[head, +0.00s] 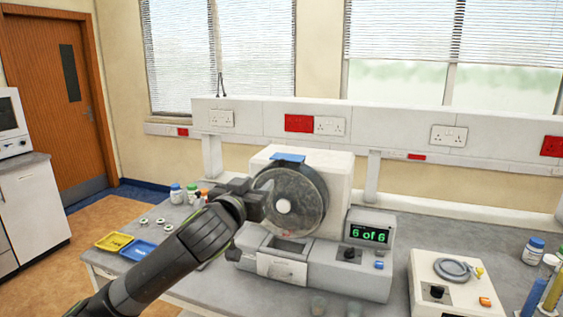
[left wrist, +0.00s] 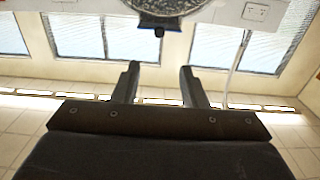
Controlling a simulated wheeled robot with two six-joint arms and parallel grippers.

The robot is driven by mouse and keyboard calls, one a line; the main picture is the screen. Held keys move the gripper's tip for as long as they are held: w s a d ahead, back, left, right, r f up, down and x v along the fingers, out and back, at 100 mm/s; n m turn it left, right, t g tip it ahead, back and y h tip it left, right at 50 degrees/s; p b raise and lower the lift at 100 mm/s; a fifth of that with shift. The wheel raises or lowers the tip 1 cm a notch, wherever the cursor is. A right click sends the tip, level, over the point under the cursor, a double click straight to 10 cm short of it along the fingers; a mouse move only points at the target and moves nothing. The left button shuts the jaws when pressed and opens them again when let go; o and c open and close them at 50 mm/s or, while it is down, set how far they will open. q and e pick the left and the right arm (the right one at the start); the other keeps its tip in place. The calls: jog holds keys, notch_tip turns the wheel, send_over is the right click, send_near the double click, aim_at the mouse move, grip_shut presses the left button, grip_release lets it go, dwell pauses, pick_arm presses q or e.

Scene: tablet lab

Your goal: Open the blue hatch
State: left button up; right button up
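The blue hatch (head: 288,157) is a small flat blue piece at the top of a round grey see-through drum (head: 302,212) on a white machine (head: 340,178). In the left wrist view, which looks upside down, the drum's rim (left wrist: 165,6) shows at the top edge, with a dark bluish piece (left wrist: 159,21) at it that seems to be the hatch. My left gripper (head: 258,198) is at the drum's left side, below and left of the hatch. In the left wrist view its two fingers (left wrist: 159,72) are apart with nothing between them. My right gripper is not in view.
The machine's base has an open bin (head: 288,246) and a display (head: 369,234) reading "6 of 6". Yellow (head: 114,242) and blue (head: 138,250) trays and small bottles (head: 177,194) stand left. Another device (head: 455,284) and a blue-capped bottle (head: 533,250) stand right.

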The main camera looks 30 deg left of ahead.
aim_at(281, 162)
pick_arm(q)
jog(key=p+x, duration=0.4)
jog(key=x, duration=1.1)
jog(key=shift+w, duration=0.4)
jog(key=shift+d, duration=0.1)
grip_shut()
